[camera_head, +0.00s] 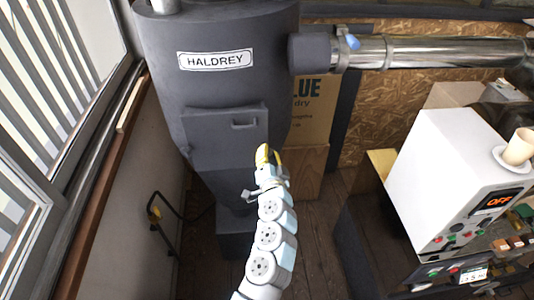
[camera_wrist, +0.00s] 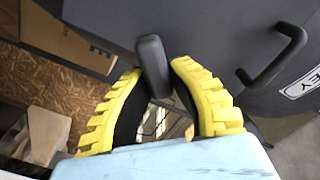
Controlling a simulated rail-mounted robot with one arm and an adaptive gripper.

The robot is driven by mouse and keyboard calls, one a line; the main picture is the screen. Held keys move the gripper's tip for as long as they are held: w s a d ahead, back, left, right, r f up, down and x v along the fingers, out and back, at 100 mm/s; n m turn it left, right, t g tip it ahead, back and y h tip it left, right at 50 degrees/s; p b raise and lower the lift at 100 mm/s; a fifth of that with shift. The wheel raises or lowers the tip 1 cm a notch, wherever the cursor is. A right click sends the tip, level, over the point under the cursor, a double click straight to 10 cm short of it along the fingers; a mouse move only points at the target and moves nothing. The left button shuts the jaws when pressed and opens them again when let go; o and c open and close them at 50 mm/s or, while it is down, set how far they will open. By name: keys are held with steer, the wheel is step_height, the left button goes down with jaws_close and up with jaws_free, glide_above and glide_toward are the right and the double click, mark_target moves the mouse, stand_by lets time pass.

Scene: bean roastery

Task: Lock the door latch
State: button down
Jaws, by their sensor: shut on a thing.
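The dark grey door (camera_head: 215,145) is on the front of the machine marked HALDREY. Its bar handle (camera_head: 244,125) is near the upper right of the door and also shows in the wrist view (camera_wrist: 278,62). The door latch (camera_wrist: 152,58) is a dark rounded lever in the wrist view, beside the door. My gripper (camera_head: 267,155) is at the door's right edge, below the handle. In the wrist view its yellow fingers (camera_wrist: 156,82) are shut on the latch, one on each side. In the head view the gripper hides the latch. The door looks shut, but I cannot tell whether it is fully flush.
A metal pipe (camera_head: 430,50) runs right from the machine's top. A cardboard box (camera_head: 316,112) stands behind it. A white machine with an OFF display (camera_head: 445,170) is at the right, with a cup (camera_head: 518,147) on top. A window and wall bound the left.

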steer(key=m, duration=0.5)
steer(key=shift+d+f, duration=0.15)
steer(key=shift+f, duration=0.15)
steer(key=shift+f+m+p, duration=0.25)
steer(key=shift+m+p, duration=0.05)
steer(key=shift+m, duration=1.3)
steer(key=c, duration=0.9)
jaws_free()
steer(key=shift+c, duration=0.2)
steer(key=shift+s+r, duration=0.1)
steer(key=shift+s, duration=0.55)
steer(key=s+d, duration=0.1)
steer(key=s, duration=0.9)
steer(key=shift+s+d, duration=0.15)
steer(key=shift+s, duration=0.15)
